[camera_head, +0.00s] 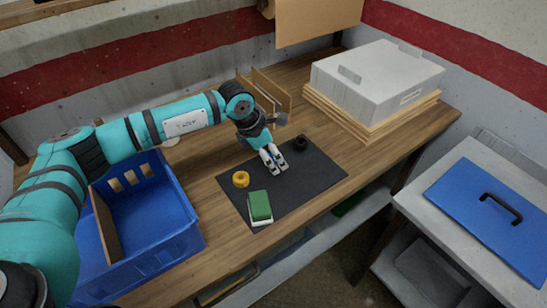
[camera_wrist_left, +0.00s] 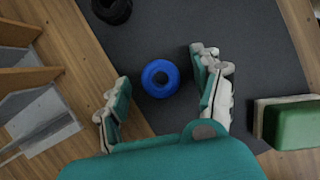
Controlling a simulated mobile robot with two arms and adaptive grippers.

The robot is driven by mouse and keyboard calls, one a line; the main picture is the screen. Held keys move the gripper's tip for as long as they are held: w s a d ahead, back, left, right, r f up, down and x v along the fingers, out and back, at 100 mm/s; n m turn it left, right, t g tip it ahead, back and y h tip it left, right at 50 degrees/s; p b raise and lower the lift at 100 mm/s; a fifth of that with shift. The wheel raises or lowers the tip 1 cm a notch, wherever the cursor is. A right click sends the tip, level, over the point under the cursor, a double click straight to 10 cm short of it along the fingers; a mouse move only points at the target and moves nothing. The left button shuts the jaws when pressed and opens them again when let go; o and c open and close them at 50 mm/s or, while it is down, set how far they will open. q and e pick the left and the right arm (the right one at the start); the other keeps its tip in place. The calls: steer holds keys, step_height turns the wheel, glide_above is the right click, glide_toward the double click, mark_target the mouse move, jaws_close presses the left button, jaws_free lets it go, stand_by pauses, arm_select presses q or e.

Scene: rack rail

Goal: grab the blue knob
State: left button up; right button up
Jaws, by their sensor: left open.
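The fingers are open and appear apart from the knob. In the head view my left gripper (camera_head: 273,160) points down over the mat (camera_head: 312,175), and the blue knob is hidden there by the gripper. My right gripper is out of view.
On the mat are a yellow knob (camera_head: 240,179), a black knob (camera_head: 300,143) and a green-and-white block (camera_head: 259,206). A blue bin (camera_head: 165,245) stands left, a wooden divider (camera_head: 270,90) behind, and a grey case (camera_head: 375,75) back right. The mat's right side is clear.

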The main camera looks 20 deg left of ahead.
arm_select(q)
steer(key=c, duration=1.3)
steer(key=shift+r, duration=0.15)
